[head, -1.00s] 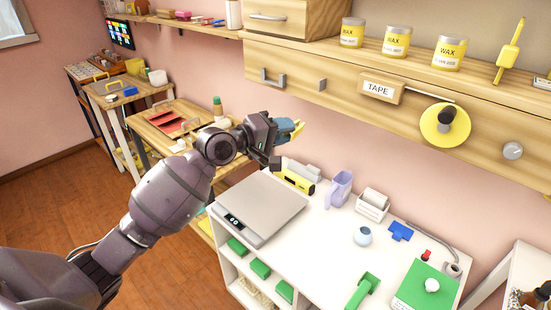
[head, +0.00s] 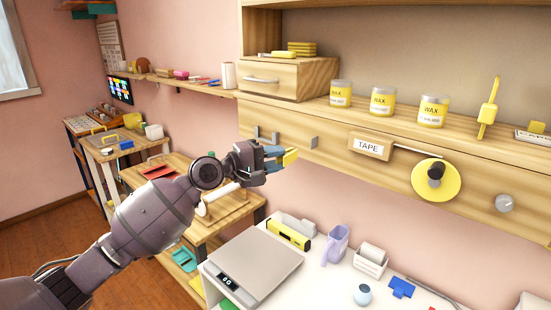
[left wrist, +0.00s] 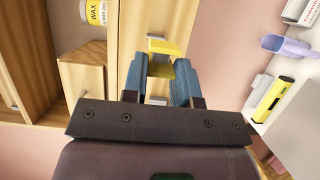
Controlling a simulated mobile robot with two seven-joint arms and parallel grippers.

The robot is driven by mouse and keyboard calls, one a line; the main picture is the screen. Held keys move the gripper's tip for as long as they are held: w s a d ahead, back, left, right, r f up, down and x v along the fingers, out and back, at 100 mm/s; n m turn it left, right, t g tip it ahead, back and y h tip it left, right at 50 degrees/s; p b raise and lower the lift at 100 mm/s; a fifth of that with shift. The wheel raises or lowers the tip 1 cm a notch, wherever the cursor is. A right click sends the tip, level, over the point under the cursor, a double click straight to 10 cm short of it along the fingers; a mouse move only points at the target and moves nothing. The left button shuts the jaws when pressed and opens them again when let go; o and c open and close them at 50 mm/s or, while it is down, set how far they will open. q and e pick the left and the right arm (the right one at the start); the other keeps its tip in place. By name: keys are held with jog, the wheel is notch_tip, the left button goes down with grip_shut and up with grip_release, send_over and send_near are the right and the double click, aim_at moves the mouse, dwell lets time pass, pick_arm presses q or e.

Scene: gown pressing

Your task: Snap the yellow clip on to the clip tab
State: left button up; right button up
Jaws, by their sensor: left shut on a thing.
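My left gripper (head: 280,158) is shut on the yellow clip (head: 290,157), which sticks out past its blue fingertips. It is raised in front of the wooden shelf front, below and left of a small grey tab (head: 313,142). I cannot tell for sure whether that is the clip tab. In the left wrist view, the yellow clip (left wrist: 160,68) sits between the two blue fingers (left wrist: 160,82), with the wooden front behind it. Whether the clip touches the front or a tab is unclear. My right gripper is not in view.
A tape drawer (head: 370,145) and a yellow tape disc (head: 436,180) are to the right on the shelf front. Wax jars (head: 382,100) stand above. Below are a scale (head: 253,262), a yellow-and-black tool (head: 288,236) and a purple jug (head: 335,243).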

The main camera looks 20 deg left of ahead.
aim_at(290, 151)
pick_arm(q)
jog(key=w, duration=0.1)
jog(key=w+d+b, duration=0.1)
jog(key=w, duration=0.2)
jog(key=shift+w+d+b, duration=0.35)
jog(key=shift+w, duration=0.05)
jog(key=shift+w+d, duration=0.1)
jog(key=shift+w, duration=0.1)
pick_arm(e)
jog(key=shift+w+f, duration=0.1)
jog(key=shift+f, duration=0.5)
pick_arm(q)
jog(key=o, duration=0.3)
grip_shut()
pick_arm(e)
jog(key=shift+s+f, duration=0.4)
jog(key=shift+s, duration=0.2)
